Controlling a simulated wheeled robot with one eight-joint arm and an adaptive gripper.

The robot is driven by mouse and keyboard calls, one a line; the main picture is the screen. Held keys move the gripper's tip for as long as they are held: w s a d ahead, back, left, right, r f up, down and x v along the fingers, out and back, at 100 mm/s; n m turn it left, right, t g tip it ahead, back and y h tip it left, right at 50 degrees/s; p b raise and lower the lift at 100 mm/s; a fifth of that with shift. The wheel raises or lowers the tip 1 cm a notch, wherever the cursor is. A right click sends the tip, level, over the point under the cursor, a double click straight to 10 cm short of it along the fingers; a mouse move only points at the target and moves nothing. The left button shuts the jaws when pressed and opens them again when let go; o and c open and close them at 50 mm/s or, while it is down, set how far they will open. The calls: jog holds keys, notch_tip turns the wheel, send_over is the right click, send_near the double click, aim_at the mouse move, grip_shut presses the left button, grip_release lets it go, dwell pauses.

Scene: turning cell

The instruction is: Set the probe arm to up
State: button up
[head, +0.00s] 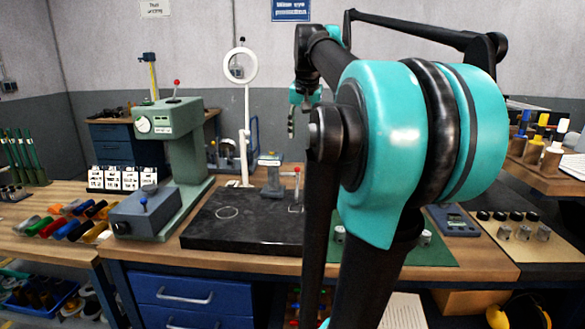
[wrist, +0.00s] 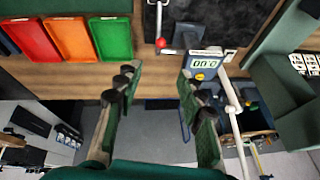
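A thin metal lever with a red ball knob (head: 297,170) stands at the right of the black granite plate, partly beside my arm. The red knob also shows in the wrist view (wrist: 160,42), on a bent metal rod; I cannot tell for sure that this lever is the probe arm. Beside it is a small grey gauge stand (head: 272,160); its display (wrist: 203,64) reads about 00.0 in the wrist view. My gripper (head: 291,122) hangs above and behind the bench in the head view. In the wrist view my gripper (wrist: 158,75) is open and empty, apart from the knob.
The black granite plate (head: 225,238) lies on the wooden bench. A green machine (head: 180,150) with a red-knobbed lever and a grey box (head: 145,212) with a blue-knobbed lever stand left. A white ring lamp (head: 240,65) rises behind. Coloured trays (wrist: 70,38) are upper left in the wrist view.

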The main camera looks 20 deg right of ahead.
aim_at(298, 171)
jog(key=x, duration=1.7)
jog(key=shift+f, duration=0.1)
grip_shut()
